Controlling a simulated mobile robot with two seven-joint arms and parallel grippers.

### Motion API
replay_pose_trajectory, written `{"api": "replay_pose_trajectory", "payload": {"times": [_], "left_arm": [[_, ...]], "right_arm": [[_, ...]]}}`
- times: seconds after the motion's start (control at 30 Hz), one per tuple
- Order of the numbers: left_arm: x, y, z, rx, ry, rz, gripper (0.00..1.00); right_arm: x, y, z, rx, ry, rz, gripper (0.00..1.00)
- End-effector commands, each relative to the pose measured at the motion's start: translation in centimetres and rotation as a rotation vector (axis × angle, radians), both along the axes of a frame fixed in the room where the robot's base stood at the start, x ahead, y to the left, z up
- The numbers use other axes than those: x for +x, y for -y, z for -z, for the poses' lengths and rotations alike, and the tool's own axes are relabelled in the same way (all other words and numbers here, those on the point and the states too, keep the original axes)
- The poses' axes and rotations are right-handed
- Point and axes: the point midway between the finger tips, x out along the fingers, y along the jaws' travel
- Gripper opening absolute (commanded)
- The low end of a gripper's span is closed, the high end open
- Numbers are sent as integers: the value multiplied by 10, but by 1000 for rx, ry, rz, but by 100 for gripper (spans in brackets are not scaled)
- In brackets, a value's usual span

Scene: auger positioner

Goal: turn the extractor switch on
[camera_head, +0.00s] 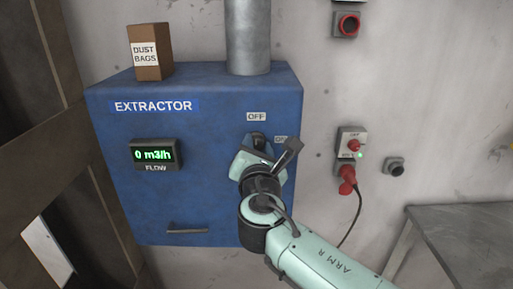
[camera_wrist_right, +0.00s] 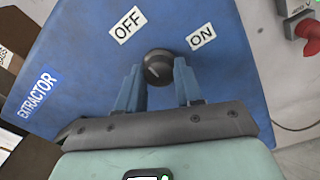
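The extractor is a blue wall cabinet (camera_head: 200,190) with a green display (camera_head: 155,154) reading 0 m3/h. Its switch is a dark round knob (camera_wrist_right: 158,66), below and between the OFF label (camera_wrist_right: 127,24) and the ON label (camera_wrist_right: 201,37) in the right wrist view. A short pale mark shows on the knob; which label it points to is hard to tell. My right gripper (camera_wrist_right: 158,78) is open, with one blue finger on each side of the knob, close to it; contact cannot be told. In the head view my right gripper (camera_head: 258,150) mostly hides the knob. My left gripper is out of view.
A dust bags box (camera_head: 150,55) and a grey duct (camera_head: 248,35) stand on the cabinet. Right of it are a wall socket with a red plug (camera_head: 346,180) and its hanging cable. A grey table (camera_head: 465,225) is at lower right, a brown frame (camera_head: 50,150) at left.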

Motion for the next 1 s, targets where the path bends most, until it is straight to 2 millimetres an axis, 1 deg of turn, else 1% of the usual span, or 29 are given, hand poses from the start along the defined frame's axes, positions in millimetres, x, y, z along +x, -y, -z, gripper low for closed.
{"api": "replay_pose_trajectory", "payload": {"times": [0.17,0.37,0.57,1.0], "left_arm": [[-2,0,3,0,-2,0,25],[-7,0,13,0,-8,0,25],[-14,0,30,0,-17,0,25],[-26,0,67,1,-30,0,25]], "right_arm": [[0,0,1,20,1,0,5],[0,0,2,102,0,-1,5],[0,0,3,255,1,-2,5],[0,-1,3,673,1,-1,5]]}}
